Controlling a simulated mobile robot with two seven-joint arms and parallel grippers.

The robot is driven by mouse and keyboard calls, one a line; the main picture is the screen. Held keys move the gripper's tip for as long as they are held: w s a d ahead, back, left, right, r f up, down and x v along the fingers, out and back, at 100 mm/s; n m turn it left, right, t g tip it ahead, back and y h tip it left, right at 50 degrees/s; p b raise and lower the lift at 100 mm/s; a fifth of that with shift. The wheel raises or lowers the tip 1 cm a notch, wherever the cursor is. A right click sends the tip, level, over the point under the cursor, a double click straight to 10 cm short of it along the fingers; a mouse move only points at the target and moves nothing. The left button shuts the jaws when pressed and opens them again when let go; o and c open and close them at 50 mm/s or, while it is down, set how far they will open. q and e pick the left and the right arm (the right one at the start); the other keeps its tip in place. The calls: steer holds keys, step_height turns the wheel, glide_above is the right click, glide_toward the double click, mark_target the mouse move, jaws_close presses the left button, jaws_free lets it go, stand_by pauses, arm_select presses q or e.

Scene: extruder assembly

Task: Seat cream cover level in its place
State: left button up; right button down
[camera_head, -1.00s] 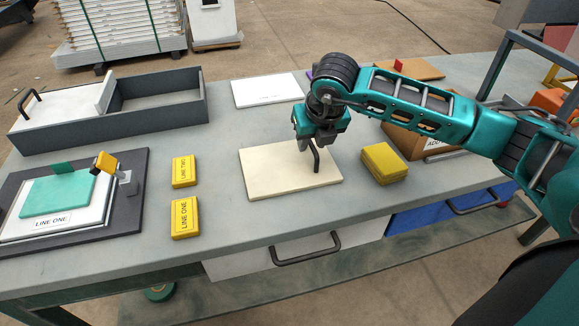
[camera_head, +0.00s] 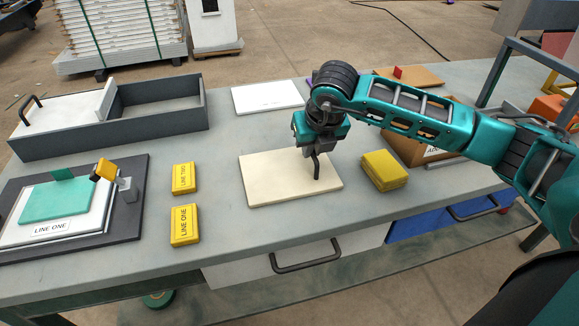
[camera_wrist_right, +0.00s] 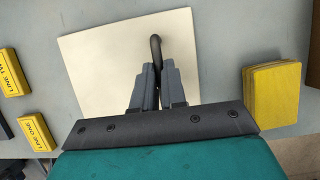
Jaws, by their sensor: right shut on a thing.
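The cream cover (camera_head: 270,185) is a flat, pale plate lying on the grey table in the head view, with a dark bent handle (camera_head: 317,168) standing near its right side. It also shows in the right wrist view (camera_wrist_right: 105,65), where the handle (camera_wrist_right: 156,50) rises between my fingers. My right gripper (camera_head: 317,147) is over the cover and shut on this handle; in the wrist view the fingers (camera_wrist_right: 157,80) are close together around it. The fingers hide part of the handle. I cannot tell any gap under the cover. My left gripper is not in view.
Yellow blocks (camera_head: 384,170) lie just right of the cover. Two labelled yellow blocks, LINE TWO (camera_head: 184,178) and LINE ONE (camera_head: 185,225), stand to its left. A grey open box (camera_head: 150,140) and a white plate (camera_head: 267,96) lie further back. A cardboard box (camera_head: 405,147) is behind the arm.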

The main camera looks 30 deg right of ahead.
steer(key=shift+r, duration=0.1)
steer(key=shift+r+p, duration=1.9)
steer(key=shift+r, duration=1.05)
